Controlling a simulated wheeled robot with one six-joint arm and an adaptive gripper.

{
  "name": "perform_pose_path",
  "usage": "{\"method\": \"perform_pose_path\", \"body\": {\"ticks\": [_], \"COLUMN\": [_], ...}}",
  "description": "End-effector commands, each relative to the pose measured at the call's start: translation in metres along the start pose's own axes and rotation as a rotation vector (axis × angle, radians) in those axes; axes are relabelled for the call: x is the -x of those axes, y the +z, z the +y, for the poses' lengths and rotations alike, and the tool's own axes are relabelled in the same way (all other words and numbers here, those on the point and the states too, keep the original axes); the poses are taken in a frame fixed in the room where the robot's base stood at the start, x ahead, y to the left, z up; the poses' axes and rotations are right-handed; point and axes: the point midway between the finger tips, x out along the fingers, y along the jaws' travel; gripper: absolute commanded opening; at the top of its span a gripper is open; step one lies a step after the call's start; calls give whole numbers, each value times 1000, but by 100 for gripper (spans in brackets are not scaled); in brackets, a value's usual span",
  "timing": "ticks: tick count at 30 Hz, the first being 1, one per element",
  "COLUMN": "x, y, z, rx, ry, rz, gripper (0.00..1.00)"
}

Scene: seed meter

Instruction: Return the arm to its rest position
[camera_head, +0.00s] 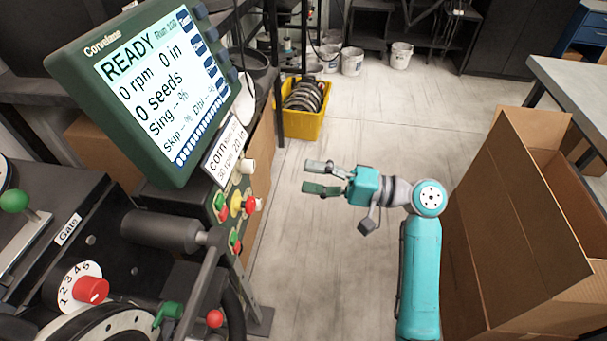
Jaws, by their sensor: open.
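My gripper (322,177) is open and empty. It hangs over the open floor in the middle of the view, with its two fingers pointing left toward the seed meter stand. My teal arm (420,270) rises from the bottom of the view and bends left at the joint. The gripper is apart from the row of coloured buttons (237,204) and from the green display (160,85), which reads READY, 0 rpm and 0 seeds.
A large open cardboard box (515,210) stands close to the right of my arm. A yellow crate (302,123) holding dark discs sits on the floor behind. A red knob (91,289) and green-balled lever (15,200) are at left. The floor (400,120) beyond my gripper is clear.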

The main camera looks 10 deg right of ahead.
Motion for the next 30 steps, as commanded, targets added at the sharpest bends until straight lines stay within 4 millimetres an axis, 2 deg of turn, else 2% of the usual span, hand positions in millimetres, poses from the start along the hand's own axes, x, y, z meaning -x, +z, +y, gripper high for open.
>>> {"method": "perform_pose_path", "body": {"ticks": [13,17,20,23,30], "x": [0,-1,-2,0,20], "y": [0,2,7,16,48], "z": [0,12,37,71,149], "rx": [-1,-9,-19,-24,10], "ry": [0,9,33,74,221], "rz": [1,32,100,199,431], "gripper": [59,59,59,59,59]}}
